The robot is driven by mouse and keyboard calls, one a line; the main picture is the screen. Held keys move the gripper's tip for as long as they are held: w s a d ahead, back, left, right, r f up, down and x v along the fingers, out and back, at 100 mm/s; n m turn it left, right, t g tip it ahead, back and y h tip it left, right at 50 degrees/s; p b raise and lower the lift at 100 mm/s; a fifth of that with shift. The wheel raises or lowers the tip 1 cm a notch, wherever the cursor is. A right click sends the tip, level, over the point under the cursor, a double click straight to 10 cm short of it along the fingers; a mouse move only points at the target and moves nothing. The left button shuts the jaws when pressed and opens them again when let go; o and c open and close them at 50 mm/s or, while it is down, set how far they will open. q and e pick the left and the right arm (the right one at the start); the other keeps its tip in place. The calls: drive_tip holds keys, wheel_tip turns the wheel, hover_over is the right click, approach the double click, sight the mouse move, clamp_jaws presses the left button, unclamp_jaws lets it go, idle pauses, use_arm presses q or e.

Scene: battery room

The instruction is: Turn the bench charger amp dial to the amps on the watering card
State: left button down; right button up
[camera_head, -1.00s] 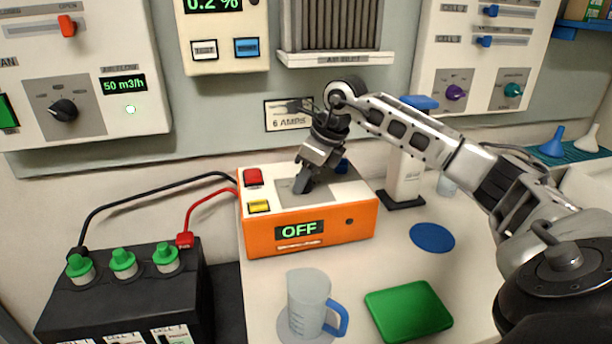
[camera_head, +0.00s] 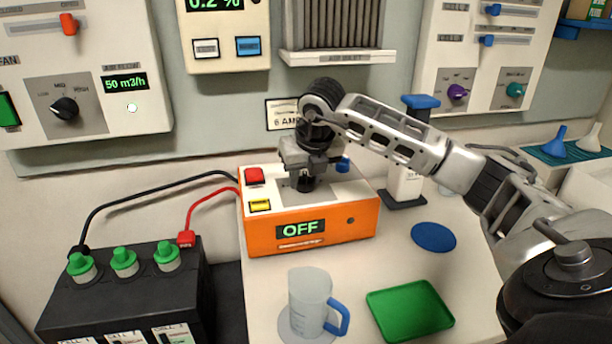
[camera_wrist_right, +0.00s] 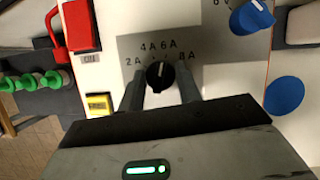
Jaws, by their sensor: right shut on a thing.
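The orange bench charger (camera_head: 305,233) stands on the bench, and its display reads OFF. Its black amp dial (camera_wrist_right: 160,77) shows in the right wrist view, among the marks 2A, 4A, 6A and 8A. The dial's white mark points roughly up, near 4A and 6A; I cannot tell exactly where. My right gripper (camera_head: 304,184) is over the charger top, and its fingers (camera_wrist_right: 161,90) are shut on the dial from both sides. The watering card (camera_head: 283,115) on the wall reads "6 AM…", its right part hidden by my arm. My left gripper is out of view.
A red button (camera_head: 254,176) and yellow button (camera_head: 260,205) sit left of the dial, a blue knob (camera_wrist_right: 252,17) to its right. A battery (camera_head: 125,295) with green caps stands left, cabled to the charger. A jug (camera_head: 308,300) and green tray (camera_head: 410,310) are in front.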

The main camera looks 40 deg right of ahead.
drive_tip(key=shift+m, duration=0.5)
drive_tip(key=o, duration=1)
drive_tip(key=shift+c, duration=0.2)
drive_tip(key=v, duration=1.6)
drive_tip(key=shift+p, duration=0.35)
drive_tip(key=shift+w+a, duration=0.15)
drive_tip(key=shift+a, duration=0.05)
